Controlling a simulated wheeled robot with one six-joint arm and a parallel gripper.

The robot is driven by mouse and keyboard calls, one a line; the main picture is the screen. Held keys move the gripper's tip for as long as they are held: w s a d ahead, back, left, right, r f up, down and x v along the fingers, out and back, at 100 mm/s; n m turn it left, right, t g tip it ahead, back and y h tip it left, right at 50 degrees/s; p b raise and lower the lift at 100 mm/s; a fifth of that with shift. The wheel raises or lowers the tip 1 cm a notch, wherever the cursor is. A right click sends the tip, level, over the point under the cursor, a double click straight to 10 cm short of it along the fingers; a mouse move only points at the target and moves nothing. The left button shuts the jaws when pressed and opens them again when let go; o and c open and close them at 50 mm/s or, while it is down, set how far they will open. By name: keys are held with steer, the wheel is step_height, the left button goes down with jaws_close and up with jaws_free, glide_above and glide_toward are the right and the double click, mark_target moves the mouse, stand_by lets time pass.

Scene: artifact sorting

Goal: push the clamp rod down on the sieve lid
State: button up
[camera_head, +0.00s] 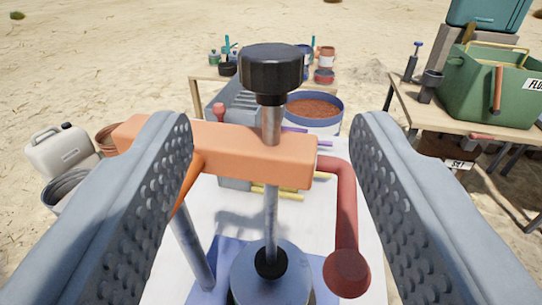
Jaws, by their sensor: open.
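The clamp rod (271,215) is an upright metal rod with a black knob (272,68) on top. It passes through an orange crossbar (240,150). Its black foot (271,262) is at the round grey sieve lid (290,283); I cannot tell whether the foot touches the lid. A red lever handle (343,215) hangs down at the right end of the crossbar. My gripper (272,140) is open, its dimpled grey fingers on both sides of the clamp. The left finger hides part of the crossbar. The rod stands between the fingers, apart from both.
The clamp stands on a white table (325,225). A blue-rimmed tub of reddish soil (316,108) is behind it. At right, a wooden table (440,118) holds a green bin (490,88). A white jerrycan (62,150) stands on sand at left.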

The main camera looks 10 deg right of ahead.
steer(key=s, duration=0.7)
steer(key=shift+a, duration=0.45)
steer(key=s+d+f+n+g+y, duration=0.1)
steer(key=s+d+f+g, duration=0.2)
steer(key=d, duration=0.4)
steer(key=s+d+f+g, duration=0.1)
steer(key=s+d+f, duration=0.2)
steer(key=s+d, duration=0.3)
steer(key=s+d+r+t+y, duration=0.1)
steer(key=s+d+r+t, duration=0.2)
steer(key=s+d, duration=0.6)
steer(key=shift+s+d+r+t, duration=0.25)
steer(key=shift+s+t, duration=0.05)
steer(key=shift+s, duration=0.5)
